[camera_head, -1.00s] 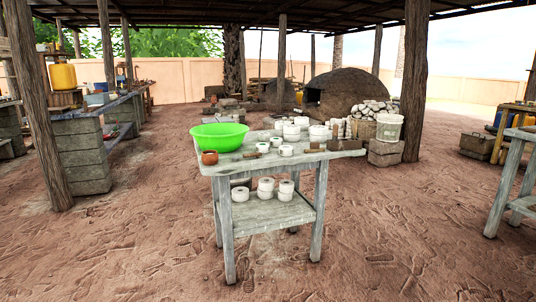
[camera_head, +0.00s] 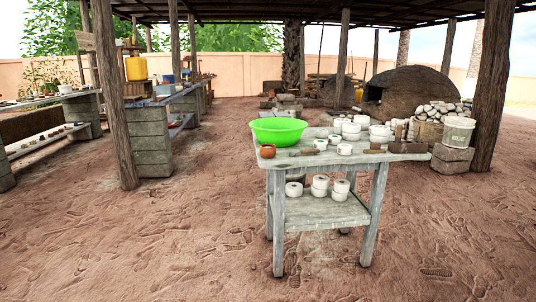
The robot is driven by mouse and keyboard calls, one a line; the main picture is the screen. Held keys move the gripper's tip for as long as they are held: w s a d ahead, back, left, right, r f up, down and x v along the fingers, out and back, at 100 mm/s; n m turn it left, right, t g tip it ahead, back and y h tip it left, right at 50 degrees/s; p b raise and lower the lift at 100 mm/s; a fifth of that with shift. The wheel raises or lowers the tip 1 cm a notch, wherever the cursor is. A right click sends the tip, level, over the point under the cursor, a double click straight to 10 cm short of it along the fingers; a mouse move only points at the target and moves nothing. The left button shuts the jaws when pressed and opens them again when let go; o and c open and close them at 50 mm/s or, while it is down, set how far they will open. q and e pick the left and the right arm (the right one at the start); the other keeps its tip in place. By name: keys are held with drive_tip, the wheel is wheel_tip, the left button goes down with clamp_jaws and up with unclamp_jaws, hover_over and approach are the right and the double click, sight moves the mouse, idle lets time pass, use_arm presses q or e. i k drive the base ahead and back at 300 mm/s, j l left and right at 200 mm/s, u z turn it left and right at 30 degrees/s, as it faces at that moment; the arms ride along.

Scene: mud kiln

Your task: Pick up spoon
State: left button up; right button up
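I cannot make out a spoon for certain. A small thin grey item (camera_head: 307,151) lies on the table top between an orange-brown pot and the white cups; it is too small to identify. The weathered wooden table (camera_head: 283,163) stands right of centre, some way ahead. A brown item (camera_head: 374,151) lies on its top further right, also too small to name. Neither of my grippers shows in the head view.
A green basin (camera_head: 278,131), an orange-brown pot (camera_head: 267,151) and several white cups stand on the table. White jars (camera_head: 320,187) sit on its lower shelf. A wooden post (camera_head: 116,95) and block-built benches (camera_head: 152,140) stand left. Open dirt floor lies in front.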

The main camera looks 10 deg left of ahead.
sight(317, 150)
drive_tip(key=i+j, duration=0.15)
drive_tip(key=i, duration=0.25)
drive_tip(key=i+j+u, duration=0.1)
drive_tip(key=i, duration=0.35)
